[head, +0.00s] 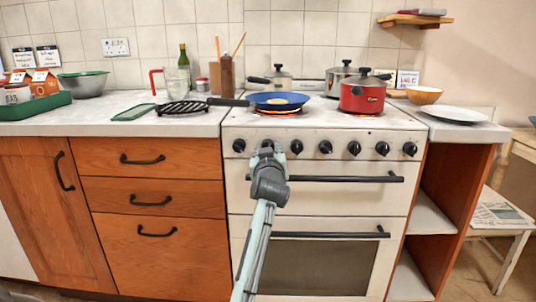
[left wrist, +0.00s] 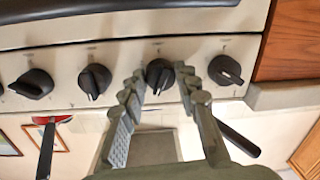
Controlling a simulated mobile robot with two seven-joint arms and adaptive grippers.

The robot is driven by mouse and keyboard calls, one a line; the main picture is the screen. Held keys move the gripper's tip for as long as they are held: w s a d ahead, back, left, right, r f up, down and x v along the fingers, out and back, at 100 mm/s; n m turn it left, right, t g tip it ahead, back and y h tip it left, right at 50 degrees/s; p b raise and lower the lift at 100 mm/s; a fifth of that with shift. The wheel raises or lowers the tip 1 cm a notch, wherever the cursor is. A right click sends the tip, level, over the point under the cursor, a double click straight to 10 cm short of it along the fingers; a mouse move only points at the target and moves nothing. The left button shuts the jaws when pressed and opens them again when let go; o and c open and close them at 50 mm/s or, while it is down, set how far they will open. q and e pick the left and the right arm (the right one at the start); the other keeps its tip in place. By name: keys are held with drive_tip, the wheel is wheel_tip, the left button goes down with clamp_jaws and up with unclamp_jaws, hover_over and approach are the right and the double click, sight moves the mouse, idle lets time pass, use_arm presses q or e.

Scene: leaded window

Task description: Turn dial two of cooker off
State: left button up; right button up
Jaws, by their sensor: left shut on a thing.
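The cooker (head: 312,203) is white, with a row of several black dials along its front panel. My left gripper (head: 267,148) is at the second dial from the left and hides most of it in the head view. In the left wrist view, which is upside down, dial two (left wrist: 160,73) sits between the fingertips of my left gripper (left wrist: 162,88), and the gripper is shut on it. Dial one (head: 239,146) is just to the left in the head view. Dial three (head: 297,147) is just to the right. My right gripper is not in view.
A blue frying pan (head: 282,101) and a red pot (head: 363,97) stand over glowing red rings. The pan's handle points left over the worktop. Two grey pots stand behind. The upper oven handle (head: 345,179) runs below the dials.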

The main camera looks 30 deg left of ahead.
use_arm(q)
drive_tip(key=shift+n, duration=1.5)
drive_tip(key=shift+n+p, duration=0.35)
drive_tip(key=shift+n, duration=0.35)
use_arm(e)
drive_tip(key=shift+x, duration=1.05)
use_arm(q)
drive_tip(key=shift+h, duration=0.3)
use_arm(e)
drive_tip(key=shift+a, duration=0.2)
use_arm(q)
drive_tip(key=o, duration=1.2)
drive_tip(key=shift+c, duration=0.2)
